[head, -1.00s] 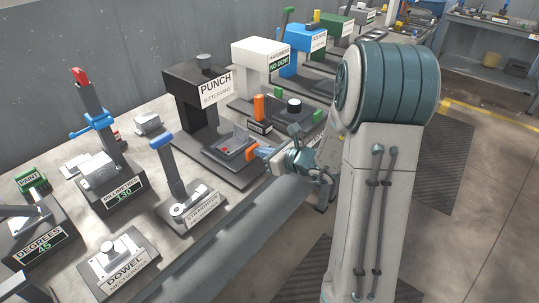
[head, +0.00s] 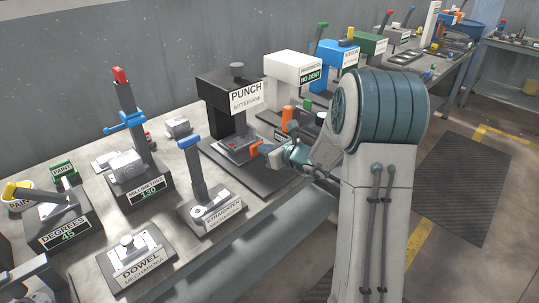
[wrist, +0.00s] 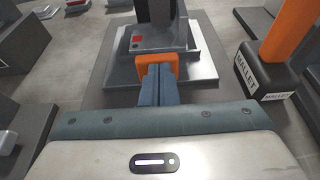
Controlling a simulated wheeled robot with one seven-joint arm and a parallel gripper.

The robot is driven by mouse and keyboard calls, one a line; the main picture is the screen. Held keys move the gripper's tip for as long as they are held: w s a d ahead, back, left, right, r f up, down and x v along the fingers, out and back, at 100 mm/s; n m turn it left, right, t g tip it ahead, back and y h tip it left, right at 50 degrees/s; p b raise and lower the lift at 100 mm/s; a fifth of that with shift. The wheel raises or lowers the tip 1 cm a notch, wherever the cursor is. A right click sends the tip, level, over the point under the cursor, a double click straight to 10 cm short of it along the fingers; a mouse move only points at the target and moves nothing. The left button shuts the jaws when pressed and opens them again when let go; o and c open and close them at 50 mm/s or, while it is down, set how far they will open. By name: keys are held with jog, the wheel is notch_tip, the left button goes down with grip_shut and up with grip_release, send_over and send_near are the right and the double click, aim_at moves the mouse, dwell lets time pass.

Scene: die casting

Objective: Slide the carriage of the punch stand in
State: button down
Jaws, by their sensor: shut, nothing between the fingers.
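The punch stand (head: 229,92) is a black column with an overhanging head and a white PUNCH label, on a dark base plate. Its grey carriage (head: 238,143) sits low beneath the head, close to the column. An orange block (wrist: 156,64) is on the carriage's near end, and the grey carriage (wrist: 158,40) with a small red patch lies behind it in the wrist view. My gripper (wrist: 157,72) is shut, with its blue fingers' tips against the orange block, or very near it; exact contact cannot be told. Nothing is between the fingers.
An orange-handled mallet (wrist: 284,40) in a labelled dark holder stands right of my gripper. The STRAIGHTEN stand (head: 211,210) with its blue-topped lever is nearer and left. White and blue stands lie farther along the bench. The floor right of the bench is open.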

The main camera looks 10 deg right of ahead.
jog(key=shift+w+a+r, duration=0.15)
jog(key=shift+a+r, duration=0.1)
jog(key=shift+s+d+f, duration=0.1)
jog(key=shift+s+d, duration=0.05)
jog(key=shift+s, duration=0.05)
jog(key=v, duration=0.4)
jog(key=f+v, duration=0.1)
jog(key=v, duration=0.7)
jog(key=shift+s+d+f, duration=0.15)
jog(key=shift+d, duration=0.2)
jog(key=s+a+r+n+g+p, duration=0.35)
jog(key=s+a+n, duration=0.25)
jog(key=s+n, duration=0.2)
jog(key=s+a+r+n+g+p, duration=0.35)
jog(key=s+a+n+g, duration=0.2)
jog(key=s+n, duration=0.25)
jog(key=s+d+r+n+h+p, duration=0.2)
jog(key=s+r+n+h, duration=0.1)
jog(key=s+n, duration=0.2)
jog(key=s+d+r+n+h+p, duration=0.2)
jog(key=s+d+r+n+h, duration=0.1)
jog(key=n, duration=0.5)
jog(key=shift+s+n+g+h+p, duration=0.35)
jog(key=shift+s+h, duration=0.35)
jog(key=shift+s, duration=0.2)
